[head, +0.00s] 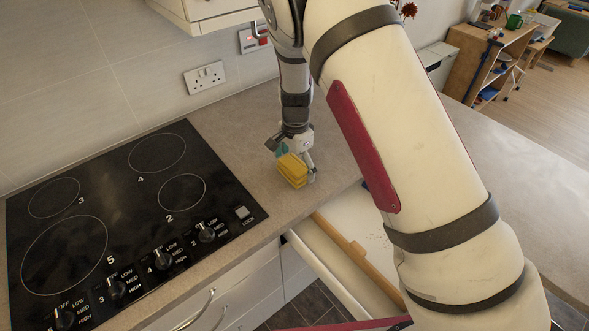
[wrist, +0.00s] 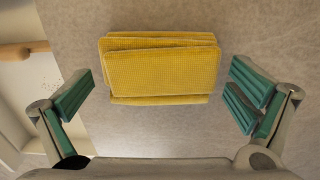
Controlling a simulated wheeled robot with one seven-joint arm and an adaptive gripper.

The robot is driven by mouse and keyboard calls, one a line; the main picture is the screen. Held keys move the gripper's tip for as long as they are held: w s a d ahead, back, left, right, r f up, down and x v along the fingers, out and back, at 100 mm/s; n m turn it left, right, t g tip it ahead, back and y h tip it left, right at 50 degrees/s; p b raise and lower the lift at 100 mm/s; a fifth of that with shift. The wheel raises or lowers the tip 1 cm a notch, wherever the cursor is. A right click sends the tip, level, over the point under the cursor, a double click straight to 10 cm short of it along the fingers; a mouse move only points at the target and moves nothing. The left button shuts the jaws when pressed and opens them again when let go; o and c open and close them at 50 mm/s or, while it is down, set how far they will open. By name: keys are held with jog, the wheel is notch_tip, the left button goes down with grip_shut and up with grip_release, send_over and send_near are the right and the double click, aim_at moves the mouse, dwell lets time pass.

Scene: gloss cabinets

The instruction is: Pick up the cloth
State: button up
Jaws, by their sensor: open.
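The cloth (wrist: 160,72) is a yellow, waffle-textured folded stack on the countertop. In the wrist view it lies between my gripper's two teal-padded fingers, with a gap on each side, and slightly ahead of them. In the head view the cloth (head: 292,170) sits right of the hob, near the counter's front edge. My gripper (wrist: 160,95) is open and empty.
A black hob (head: 120,220) with control knobs lies to the left. Below the counter edge a drawer (head: 345,265) stands open, and it also shows at the left of the wrist view (wrist: 35,85). Wall sockets (head: 205,77) are behind. The countertop (head: 255,110) around the cloth is clear.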

aim_at(295, 164)
jog(key=shift+f, duration=0.1)
jog(key=shift+c, duration=0.2)
jog(key=c, duration=1)
jog(key=shift+c, duration=0.2)
jog(key=shift+r, duration=0.65)
notch_tip(295, 164, up, 2)
jog(key=shift+w+r+b, duration=0.1)
jog(key=shift+b, duration=0.35)
jog(key=s+d, duration=0.3)
jog(key=s, duration=0.4)
jog(key=s+d+r, duration=0.1)
jog(key=s+d, duration=0.3)
jog(key=s, duration=0.3)
jog(key=shift+s+d+r, duration=0.2)
jog(key=shift+d+r, duration=0.05)
jog(key=shift+r, duration=0.05)
